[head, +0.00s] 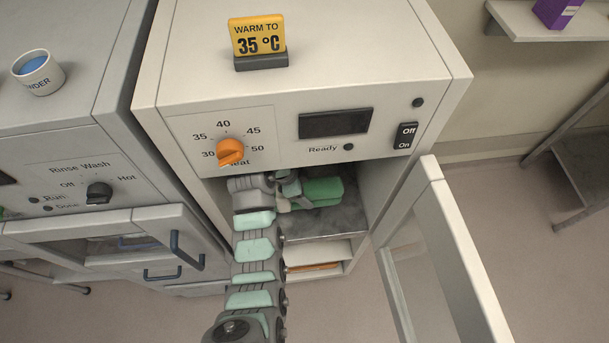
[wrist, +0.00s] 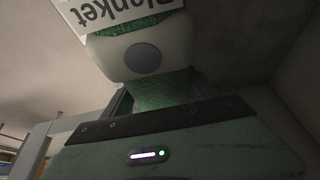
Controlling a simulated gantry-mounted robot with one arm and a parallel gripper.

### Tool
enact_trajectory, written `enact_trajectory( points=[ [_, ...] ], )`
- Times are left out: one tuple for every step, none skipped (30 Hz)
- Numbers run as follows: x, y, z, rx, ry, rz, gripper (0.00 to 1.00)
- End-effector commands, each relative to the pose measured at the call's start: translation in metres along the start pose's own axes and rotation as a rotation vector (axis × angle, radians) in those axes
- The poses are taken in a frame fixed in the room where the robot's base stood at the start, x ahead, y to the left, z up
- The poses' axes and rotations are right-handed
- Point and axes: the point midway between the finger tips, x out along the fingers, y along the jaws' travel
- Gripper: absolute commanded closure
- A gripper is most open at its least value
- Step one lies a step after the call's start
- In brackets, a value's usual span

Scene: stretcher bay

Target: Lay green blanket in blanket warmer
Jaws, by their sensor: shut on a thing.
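The blanket warmer (head: 350,60) is a pale cabinet in the middle of the head view, with its door (head: 457,255) swung open to the right. The green blanket (head: 322,188) is rolled or folded inside the upper chamber, low over the grey chamber floor (head: 345,220); I cannot tell whether it touches it. My gripper (head: 291,190) is inside the opening, shut on the blanket's left part and partly hidden by my arm. In the wrist view, green fabric (wrist: 165,92) and an upside-down "Blanket" label (wrist: 115,14) show close to my gripper.
An orange heat dial (head: 230,152), a dark display (head: 335,123) and an off/on switch (head: 404,135) are on the warmer's front. A "Warm to 35 °C" sign (head: 258,40) stands on top. A washer (head: 85,170) stands at left. A lower compartment (head: 318,252) is under the chamber.

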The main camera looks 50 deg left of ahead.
Motion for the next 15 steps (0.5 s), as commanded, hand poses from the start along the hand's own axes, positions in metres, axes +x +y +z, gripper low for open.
enact_trajectory(
  points=[
    [0.002,0.0,0.001,-0.001,0.001,0.002,1.0],
    [0.004,0.001,0.002,-0.001,0.001,0.002,1.0],
    [0.007,0.001,0.003,-0.001,0.001,0.003,1.0],
    [0.009,0.001,0.004,0.0,0.001,0.003,1.0],
    [0.012,0.001,0.005,-0.001,0.002,0.002,1.0],
    [0.015,0.001,0.006,-0.001,0.002,0.001,1.0],
    [0.017,0.001,0.007,-0.002,0.002,0.001,1.0],
    [0.019,0.001,0.007,-0.002,0.001,0.001,1.0],
    [0.021,0.001,0.008,-0.001,0.001,0.001,1.0],
    [0.022,0.001,0.008,-0.001,0.001,0.001,1.0],
    [0.023,0.001,0.009,0.0,0.001,0.001,1.0],
    [0.023,0.001,0.009,0.0,0.001,0.0,1.0],
    [0.023,0.0,0.009,0.0,0.001,-0.001,1.0],
    [0.023,0.0,0.009,0.0,0.001,-0.001,1.0],
    [0.023,0.0,0.009,0.0,0.001,-0.001,1.0]
  ],
)
